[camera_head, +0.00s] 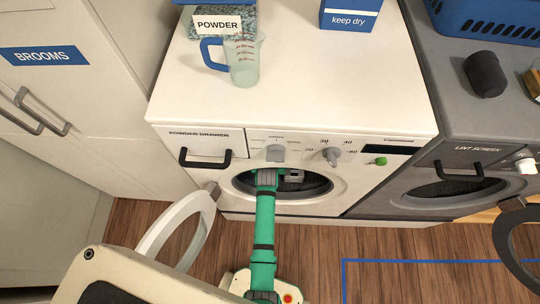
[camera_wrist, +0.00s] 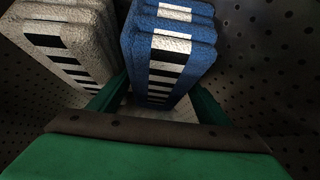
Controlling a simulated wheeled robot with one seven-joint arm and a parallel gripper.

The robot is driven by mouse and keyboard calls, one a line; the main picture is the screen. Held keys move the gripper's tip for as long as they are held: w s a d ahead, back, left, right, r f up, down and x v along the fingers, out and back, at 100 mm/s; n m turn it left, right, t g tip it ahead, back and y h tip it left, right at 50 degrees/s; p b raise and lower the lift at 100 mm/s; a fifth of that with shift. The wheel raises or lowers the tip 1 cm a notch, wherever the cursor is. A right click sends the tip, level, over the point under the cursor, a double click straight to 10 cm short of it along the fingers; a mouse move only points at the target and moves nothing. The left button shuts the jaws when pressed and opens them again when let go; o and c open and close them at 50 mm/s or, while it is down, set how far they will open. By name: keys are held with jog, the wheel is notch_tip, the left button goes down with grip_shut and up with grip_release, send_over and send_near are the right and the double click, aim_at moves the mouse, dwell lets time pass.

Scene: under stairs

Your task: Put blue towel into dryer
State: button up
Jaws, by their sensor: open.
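The blue towel (camera_wrist: 173,50), folded with a black-and-white striped band, stands inside the washer drum in the wrist view. A grey towel (camera_wrist: 68,40) with a similar band is to its left. My gripper (camera_wrist: 157,98) is open, with its green fingers on either side of the blue towel's lower part; I cannot tell whether they touch it. In the head view my green arm reaches into the white washer (camera_head: 300,208), and the fingers are hidden inside. The grey dryer (camera_head: 405,190), marked LINT SCREEN, stands at the right with its round door (camera_head: 508,245) swung open.
The washer's open door (camera_head: 175,232) stands left of my arm. A measuring jug (camera_head: 245,62), a POWDER container (camera_head: 218,22) and a blue-and-white box (camera_head: 350,12) are on the washer top. A dark cup (camera_head: 485,74) and blue basket (camera_head: 490,20) are on the dryer. Blue tape (camera_head: 420,261) marks the floor.

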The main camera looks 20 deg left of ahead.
jog(key=shift+w+a+f, duration=0.15)
jog(key=shift+w+f, duration=0.25)
jog(key=shift+f, duration=0.1)
jog(key=c, duration=0.9)
jog(key=shift+r, duration=0.15)
